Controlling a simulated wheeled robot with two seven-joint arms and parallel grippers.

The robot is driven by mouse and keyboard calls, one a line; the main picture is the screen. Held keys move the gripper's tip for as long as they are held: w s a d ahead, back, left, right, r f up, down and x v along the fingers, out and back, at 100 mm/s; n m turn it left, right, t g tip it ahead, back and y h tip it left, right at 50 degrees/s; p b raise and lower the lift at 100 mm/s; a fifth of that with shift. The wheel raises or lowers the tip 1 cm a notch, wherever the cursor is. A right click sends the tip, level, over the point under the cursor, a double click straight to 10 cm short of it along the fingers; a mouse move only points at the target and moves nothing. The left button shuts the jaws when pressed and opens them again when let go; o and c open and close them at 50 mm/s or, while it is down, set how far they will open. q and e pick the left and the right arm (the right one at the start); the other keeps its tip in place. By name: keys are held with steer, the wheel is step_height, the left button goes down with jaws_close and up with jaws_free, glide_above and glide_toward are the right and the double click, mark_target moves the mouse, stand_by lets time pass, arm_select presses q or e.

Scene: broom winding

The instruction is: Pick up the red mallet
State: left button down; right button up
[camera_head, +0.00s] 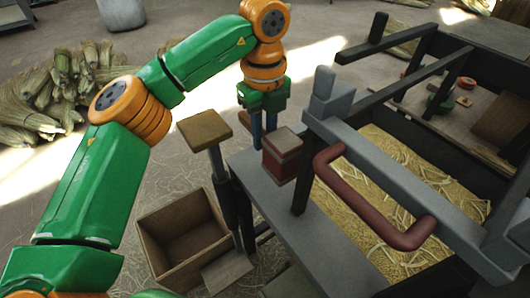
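The block and bench partly hide the fingertips. I cannot tell whether the fingers hold anything. My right gripper is out of view.
A machine frame with a dark red bent handle (340,188) stands right of the block, over straw. A brown-topped post (204,130) stands to the left. An open wooden box (183,232) is on the floor. Broom-straw bundles (40,95) lie at far left.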

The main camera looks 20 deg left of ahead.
arm_select(q)
step_height(320, 180, up, 11)
steer(key=p, duration=0.4)
steer(key=s+a+b, duration=0.2)
steer(key=s+a, duration=0.9)
steer(key=s, duration=0.3)
steer(key=shift+s+f, duration=0.15)
steer(key=shift+f, duration=0.2)
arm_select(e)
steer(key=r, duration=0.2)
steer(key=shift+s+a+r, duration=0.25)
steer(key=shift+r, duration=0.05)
arm_select(q)
steer(key=c, duration=1.6)
jaws_free()
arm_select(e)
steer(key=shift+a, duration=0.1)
